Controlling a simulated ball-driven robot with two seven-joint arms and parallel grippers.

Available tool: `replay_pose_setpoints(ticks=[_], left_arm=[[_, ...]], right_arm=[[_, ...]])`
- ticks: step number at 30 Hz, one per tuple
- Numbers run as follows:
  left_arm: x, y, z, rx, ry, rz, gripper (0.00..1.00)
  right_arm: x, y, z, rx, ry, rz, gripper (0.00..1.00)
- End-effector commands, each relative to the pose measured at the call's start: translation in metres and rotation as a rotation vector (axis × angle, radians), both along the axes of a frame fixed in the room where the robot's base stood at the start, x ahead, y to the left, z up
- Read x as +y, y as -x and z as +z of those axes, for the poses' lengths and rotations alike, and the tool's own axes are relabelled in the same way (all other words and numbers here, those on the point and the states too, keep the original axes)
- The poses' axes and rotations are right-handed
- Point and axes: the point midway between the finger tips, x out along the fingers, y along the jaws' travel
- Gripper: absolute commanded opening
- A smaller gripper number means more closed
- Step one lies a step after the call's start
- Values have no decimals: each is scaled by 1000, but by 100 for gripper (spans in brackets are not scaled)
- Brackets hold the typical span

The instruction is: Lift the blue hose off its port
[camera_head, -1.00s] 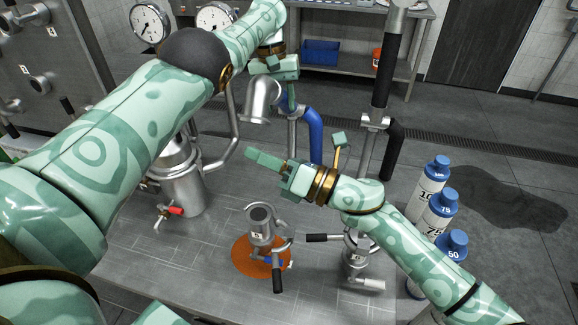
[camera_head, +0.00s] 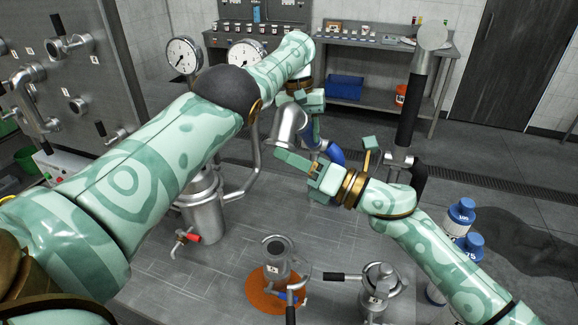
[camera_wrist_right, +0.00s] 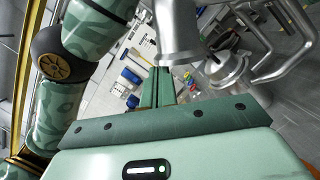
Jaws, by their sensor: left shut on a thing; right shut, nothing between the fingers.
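The blue hose (camera_head: 335,154) stands behind the silver elbow spout (camera_head: 291,127); its bent part shows between my two grippers, and its lower end is hidden behind my right gripper. My left gripper (camera_head: 312,112) points down at the hose's upper end and is shut on it, though the spout and fingers partly hide the hold. My right gripper (camera_head: 300,166) is shut and empty, in front of and below the spout. Its shut fingers (camera_wrist_right: 155,88) also show in the right wrist view, close under the spout (camera_wrist_right: 177,30). The port is hidden, so I cannot tell if the hose touches it.
On the bench are a steel vessel (camera_head: 203,208), a small pot (camera_head: 276,258) on an orange disc (camera_head: 262,297), and a lidded pot (camera_head: 379,282). Blue-capped bottles (camera_head: 460,214) stand at right.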

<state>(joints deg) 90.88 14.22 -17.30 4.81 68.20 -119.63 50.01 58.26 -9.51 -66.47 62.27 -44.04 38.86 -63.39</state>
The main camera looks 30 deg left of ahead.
Motion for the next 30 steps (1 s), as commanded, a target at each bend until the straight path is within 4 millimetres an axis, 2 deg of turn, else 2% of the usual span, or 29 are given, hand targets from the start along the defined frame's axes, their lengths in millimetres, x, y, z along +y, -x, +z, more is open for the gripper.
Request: replay_pose_setpoints(ticks=[1, 5, 6, 8, 16, 20, 23, 26, 27, 29, 30], left_arm=[[-1, 4, -9, 20, 1, -6, 0], [-1, 5, -11, 26, 1, -7, 0], [-1, 5, -11, 27, 1, -7, 50], [-1, 5, -11, 27, 1, -7, 63], [0, 4, -10, 21, 4, -8, 63], [4, -7, 11, -72, 77, -58, 63], [18, -25, 60, -283, 196, -154, 63], [56, -32, 144, -634, 293, -289, 63], [78, -26, 181, -791, 302, -342, 63], [112, -9, 234, -1019, 276, -415, 63], [135, 8, 266, -1163, 238, -458, 63]], right_arm=[[0, -2, 3, 0, -7, -5, 0], [0, -2, 4, -1, -8, -6, 0], [-1, -2, 4, -1, -8, -6, 0], [-1, -3, 5, -1, -9, -7, 0], [-1, -3, 6, -3, -12, -7, 0], [-1, -3, 6, -2, -11, -6, 0], [-1, -2, 5, -1, -9, -6, 0], [0, -2, 4, -1, -8, -6, 0], [0, -2, 4, -1, -7, -5, 0], [0, -2, 3, 0, -7, -5, 0], [0, -2, 3, -1, -6, -4, 0]])
